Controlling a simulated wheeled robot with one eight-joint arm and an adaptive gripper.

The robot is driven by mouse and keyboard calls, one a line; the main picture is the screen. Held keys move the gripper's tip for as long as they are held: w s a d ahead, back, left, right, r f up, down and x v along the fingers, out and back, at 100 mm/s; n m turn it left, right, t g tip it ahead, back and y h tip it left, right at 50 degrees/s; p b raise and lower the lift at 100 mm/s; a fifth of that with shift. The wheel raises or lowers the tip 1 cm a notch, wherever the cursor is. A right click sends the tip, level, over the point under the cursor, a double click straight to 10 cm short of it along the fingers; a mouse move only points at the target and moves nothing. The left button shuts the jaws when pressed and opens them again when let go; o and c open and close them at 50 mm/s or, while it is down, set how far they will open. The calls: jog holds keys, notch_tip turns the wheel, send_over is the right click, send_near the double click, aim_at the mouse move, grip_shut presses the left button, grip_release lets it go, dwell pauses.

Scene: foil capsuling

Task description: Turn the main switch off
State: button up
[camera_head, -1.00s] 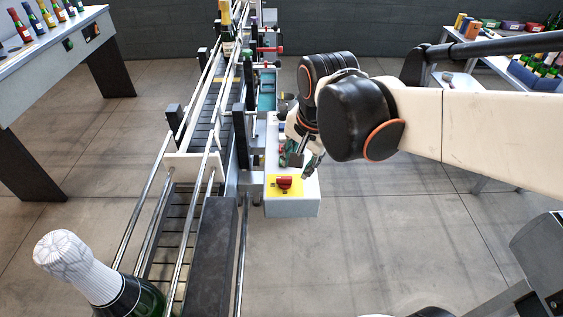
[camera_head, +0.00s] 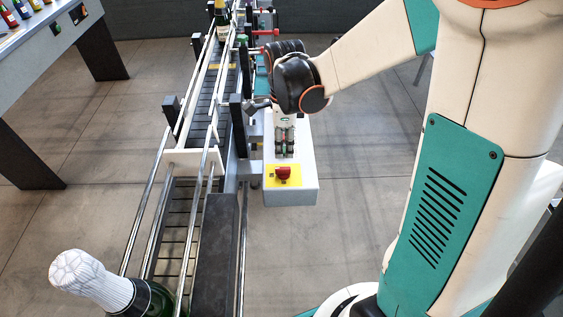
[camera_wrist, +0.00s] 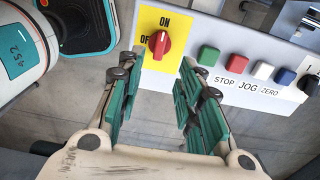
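The main switch is a red rotary knob (camera_head: 283,174) on a yellow plate (camera_head: 271,183) at the near end of a pale control box (camera_head: 291,198). The knob's grip stands roughly upright in that view, toward ON. My gripper (camera_wrist: 154,75) is open and empty, its green pads on either side of the view, apart from the knob. In the head view my gripper (camera_head: 285,153) hangs over the box, just behind the knob.
A row of buttons, green (camera_wrist: 208,54), red (camera_wrist: 236,62), white (camera_wrist: 263,70) and blue (camera_wrist: 284,76), lies right of the switch, labelled STOP, JOG and ZERO. The conveyor (camera_head: 180,210) with metal rails runs left of the box. A foil-topped bottle (camera_head: 95,280) stands near left.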

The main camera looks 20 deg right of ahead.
aim_at(284, 168)
notch_tip(284, 168, down, 10)
jog(key=b, duration=0.3)
jog(key=shift+r, duration=0.25)
grip_shut()
